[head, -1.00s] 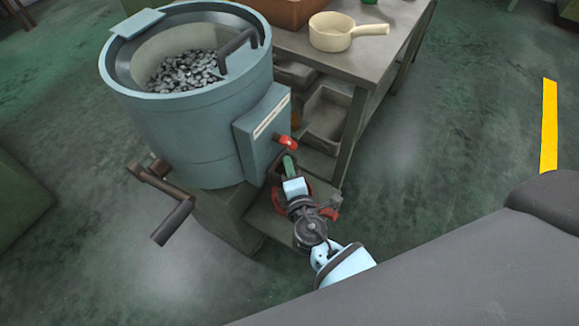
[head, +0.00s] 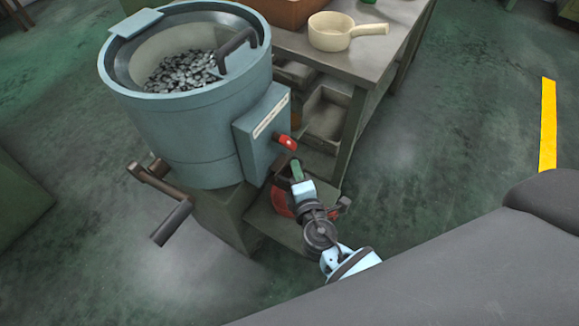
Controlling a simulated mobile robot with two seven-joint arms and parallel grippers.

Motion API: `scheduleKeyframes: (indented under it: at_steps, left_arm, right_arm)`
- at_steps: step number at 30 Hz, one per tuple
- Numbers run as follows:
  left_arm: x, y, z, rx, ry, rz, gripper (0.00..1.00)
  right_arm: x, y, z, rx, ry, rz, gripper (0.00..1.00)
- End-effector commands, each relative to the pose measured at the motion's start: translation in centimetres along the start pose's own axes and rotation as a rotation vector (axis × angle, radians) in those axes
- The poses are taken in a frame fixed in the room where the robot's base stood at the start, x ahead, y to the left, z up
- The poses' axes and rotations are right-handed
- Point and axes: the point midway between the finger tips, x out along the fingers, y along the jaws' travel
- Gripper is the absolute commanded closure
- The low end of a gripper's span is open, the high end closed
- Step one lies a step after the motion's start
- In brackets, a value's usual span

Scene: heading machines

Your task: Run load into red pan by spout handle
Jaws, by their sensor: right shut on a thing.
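The blue-grey drum (head: 190,125) stands at left centre with a load of small grey metal pieces (head: 183,70) inside. A box on its side (head: 263,122) carries a red knob (head: 286,142). Below the knob is a green handle (head: 296,170) on a dark spout lever. My right gripper (head: 300,185) is shut on this green handle. The red pan (head: 281,203) sits low under the spout area, partly hidden by my gripper and arm. I cannot see whether anything lies in it. My left gripper is out of view.
A crank (head: 172,222) juts from the drum's lower left. A workbench (head: 385,50) behind holds a cream saucepan (head: 330,31) and a brown bin (head: 290,12). Grey trays (head: 327,112) sit beneath. Open floor with a yellow strip (head: 548,125) lies right.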

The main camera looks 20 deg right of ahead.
Motion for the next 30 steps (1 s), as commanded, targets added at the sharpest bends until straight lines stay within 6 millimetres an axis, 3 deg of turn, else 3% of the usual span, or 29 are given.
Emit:
scheduleKeyframes:
  at_steps: [3, 12, 13, 15, 24, 30]
  left_arm:
    - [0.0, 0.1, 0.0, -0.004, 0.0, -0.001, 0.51]
    - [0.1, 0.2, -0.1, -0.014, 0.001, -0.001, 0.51]
    - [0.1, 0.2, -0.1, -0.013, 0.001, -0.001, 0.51]
    - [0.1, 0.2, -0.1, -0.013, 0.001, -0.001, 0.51]
    - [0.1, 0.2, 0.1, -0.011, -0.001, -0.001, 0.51]
    - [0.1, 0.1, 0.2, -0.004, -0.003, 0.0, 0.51]
  right_arm:
    - [-0.8, -0.3, 0.8, -0.002, -0.001, -0.002, 1.0]
    - [-0.9, -0.3, 0.9, -0.001, 0.0, -0.002, 1.0]
    - [-0.9, -0.3, 0.9, -0.001, 0.0, -0.002, 0.85]
    - [-0.9, -0.3, 0.8, -0.001, 0.0, -0.002, 0.8]
    - [-1.2, -0.3, 0.8, -0.001, 0.0, -0.002, 0.8]
    - [-3.6, -0.4, 0.9, -0.002, 0.0, -0.004, 0.8]
